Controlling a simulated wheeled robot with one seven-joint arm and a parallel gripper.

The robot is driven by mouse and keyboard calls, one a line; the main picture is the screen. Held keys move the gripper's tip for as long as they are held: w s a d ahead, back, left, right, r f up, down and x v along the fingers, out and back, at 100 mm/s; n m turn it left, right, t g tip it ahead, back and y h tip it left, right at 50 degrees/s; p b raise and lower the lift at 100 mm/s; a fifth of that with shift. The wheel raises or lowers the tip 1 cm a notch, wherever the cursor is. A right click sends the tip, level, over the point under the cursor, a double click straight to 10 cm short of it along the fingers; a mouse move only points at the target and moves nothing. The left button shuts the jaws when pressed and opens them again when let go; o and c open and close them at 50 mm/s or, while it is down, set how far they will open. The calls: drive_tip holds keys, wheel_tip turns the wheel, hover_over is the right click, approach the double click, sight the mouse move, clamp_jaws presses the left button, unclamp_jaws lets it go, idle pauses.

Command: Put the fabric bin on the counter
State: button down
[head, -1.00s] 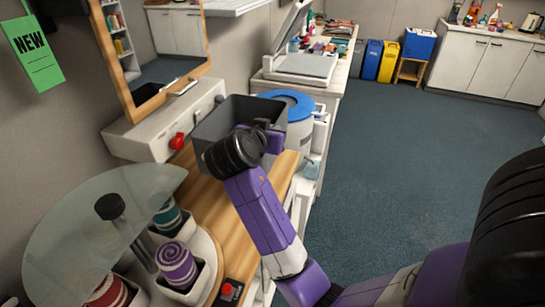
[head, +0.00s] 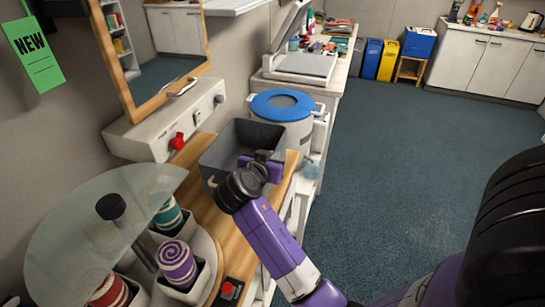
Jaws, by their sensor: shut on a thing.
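The fabric bin (head: 216,155) is a grey, open-topped box in the head view. It is over the wooden counter (head: 190,201), close to its right end. My gripper (head: 262,166) is at the bin's near right side and is shut on it. My wrist hides part of the bin's near wall, and the fingertips are mostly hidden. I cannot tell whether the bin's base touches the counter.
A blue-lidded white drum (head: 284,106) stands just behind the bin. A white panel with a red knob (head: 177,141) is at the wall. A carousel of wound rolls (head: 178,262) under a glass cover fills the counter's near left. The floor at right is clear.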

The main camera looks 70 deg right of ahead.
drive_tip(key=shift+f, duration=0.1)
drive_tip(key=c, duration=1.6)
unclamp_jaws()
drive_tip(key=shift+a+r, duration=0.15)
drive_tip(key=shift+r, duration=0.05)
drive_tip(key=w+b+v, duration=0.1)
drive_tip(key=b+v, duration=0.1)
drive_tip(key=v, duration=0.9)
drive_tip(key=shift+s+a, duration=0.35)
drive_tip(key=shift+s, duration=0.15)
drive_tip(key=shift+s, duration=0.1)
